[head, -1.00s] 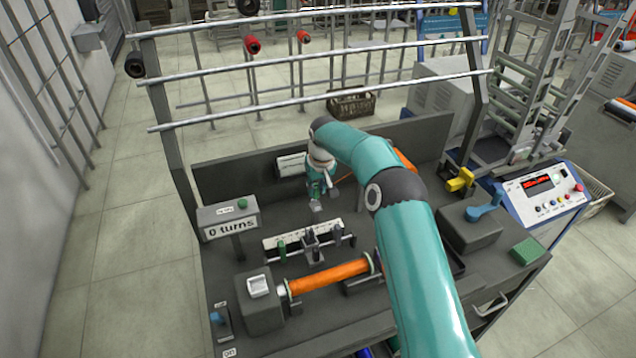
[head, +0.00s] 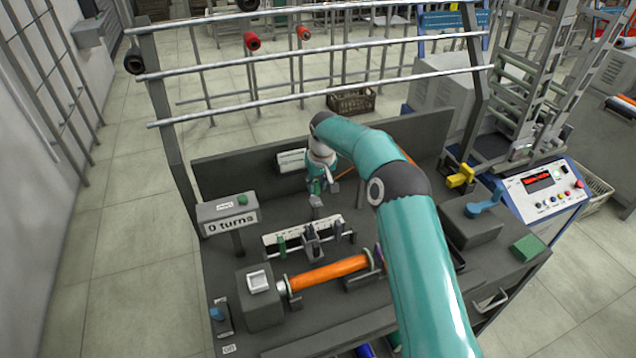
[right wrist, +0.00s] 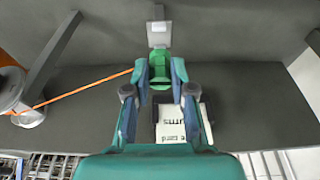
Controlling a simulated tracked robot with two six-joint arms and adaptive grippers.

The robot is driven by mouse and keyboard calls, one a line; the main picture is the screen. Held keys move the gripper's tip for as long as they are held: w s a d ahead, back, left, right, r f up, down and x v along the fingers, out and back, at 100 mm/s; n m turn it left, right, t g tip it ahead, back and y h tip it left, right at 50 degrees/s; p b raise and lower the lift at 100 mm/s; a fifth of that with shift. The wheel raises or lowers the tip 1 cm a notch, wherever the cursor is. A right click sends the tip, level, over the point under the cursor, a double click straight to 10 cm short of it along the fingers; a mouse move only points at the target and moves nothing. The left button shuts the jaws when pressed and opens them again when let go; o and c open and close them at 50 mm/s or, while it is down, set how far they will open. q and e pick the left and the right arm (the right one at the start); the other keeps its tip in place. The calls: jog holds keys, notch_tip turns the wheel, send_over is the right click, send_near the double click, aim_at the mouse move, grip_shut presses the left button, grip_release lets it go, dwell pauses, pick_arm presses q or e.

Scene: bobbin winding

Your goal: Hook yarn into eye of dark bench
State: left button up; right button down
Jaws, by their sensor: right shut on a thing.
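The orange yarn (right wrist: 85,88) runs taut in the right wrist view from a pale round guide (right wrist: 18,95) at the left to my right gripper (right wrist: 160,73). The fingers are shut at the yarn's end, around a small green piece. A grey block (right wrist: 159,35) is just past the fingertips; whether it touches them is unclear. In the head view my right gripper (head: 317,190) is low over the dark bench (head: 225,275), behind the white scale. The yarn (head: 346,185) shows partly behind my arm. I cannot make out the eye clearly. My left gripper is not seen.
A white scale with a guide (head: 312,238) stands before the gripper, and an orange bobbin (head: 325,273) lies in front of it. A "0 turns" display (head: 230,222) is at the left. A white label plate (head: 290,160) is on the back panel.

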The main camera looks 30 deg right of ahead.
aim_at(316, 192)
jog(key=shift+f, duration=0.2)
jog(key=shift+f+b, duration=1.2)
jog(key=shift+f, duration=0.55)
jog(key=shift+a, duration=0.1)
jog(key=shift+w+a+r, duration=0.1)
jog(key=shift+w+a, duration=0.1)
jog(key=shift+a, duration=0.55)
jog(key=shift+w+a+r, duration=0.1)
jog(key=shift+w+a, duration=0.1)
jog(key=shift+a, duration=0.6)
jog(key=shift+w+a, duration=0.2)
jog(key=shift+a, duration=0.55)
jog(key=shift+r, duration=0.2)
jog(key=shift+w+a+r+p, duration=0.1)
jog(key=shift+a+r+p, duration=0.15)
jog(key=shift+r+p, duration=0.7)
jog(key=shift+a+r+p, duration=0.25)
jog(key=shift+r+p, duration=0.3)
jog(key=shift+r, duration=0.7)
